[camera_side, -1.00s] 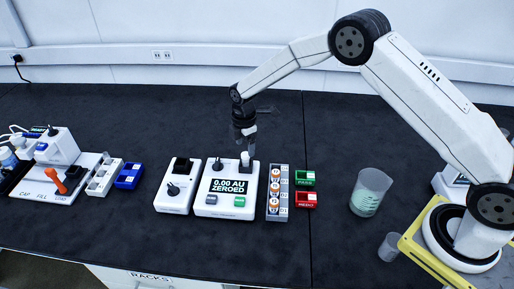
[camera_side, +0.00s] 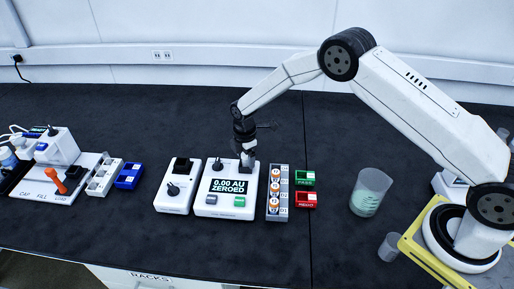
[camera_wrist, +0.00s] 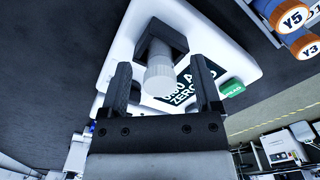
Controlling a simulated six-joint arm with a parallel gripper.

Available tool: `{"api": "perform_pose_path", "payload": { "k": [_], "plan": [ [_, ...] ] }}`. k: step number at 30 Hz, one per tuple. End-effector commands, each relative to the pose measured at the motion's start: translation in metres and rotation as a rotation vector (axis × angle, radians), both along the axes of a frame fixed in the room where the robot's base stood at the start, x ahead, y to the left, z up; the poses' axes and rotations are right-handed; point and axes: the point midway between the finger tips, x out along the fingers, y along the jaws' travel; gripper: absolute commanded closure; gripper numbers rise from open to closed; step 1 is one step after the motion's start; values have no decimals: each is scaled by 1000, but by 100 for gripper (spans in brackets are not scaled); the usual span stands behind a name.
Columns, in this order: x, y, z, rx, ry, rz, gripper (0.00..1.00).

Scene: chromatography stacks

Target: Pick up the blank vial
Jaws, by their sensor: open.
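The blank vial (camera_wrist: 160,72), a pale, white-looking cylinder, stands in the dark square holder (camera_wrist: 154,45) on top of the white reader. The reader (camera_side: 211,205) has a screen saying "0.00 AU ZEROED". My gripper (camera_side: 247,163) points down over the reader's back right part. In the wrist view my gripper (camera_wrist: 159,68) is open, with one dark finger on each side of the vial and a gap showing on both sides. In the side view the fingers hide the vial, so I cannot tell how far down they reach along it.
Right of the reader stands a grey rack (camera_side: 278,215) of orange-capped vials, then a green PASS tray (camera_side: 305,177) and a red REDO tray (camera_side: 306,200). A beaker (camera_side: 369,192) stands further right. A white device with a knob (camera_side: 175,194) is close on the left.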

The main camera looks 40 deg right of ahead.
Motion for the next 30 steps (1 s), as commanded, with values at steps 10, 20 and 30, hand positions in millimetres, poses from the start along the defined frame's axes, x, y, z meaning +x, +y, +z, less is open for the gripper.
{"api": "perform_pose_path", "payload": {
  "k": [10,20,30],
  "plan": [
    [0,0,0,0,0,0,63],
    [0,0,0,0,0,0,100],
    [0,0,10,0,0,0,100]
  ]
}}
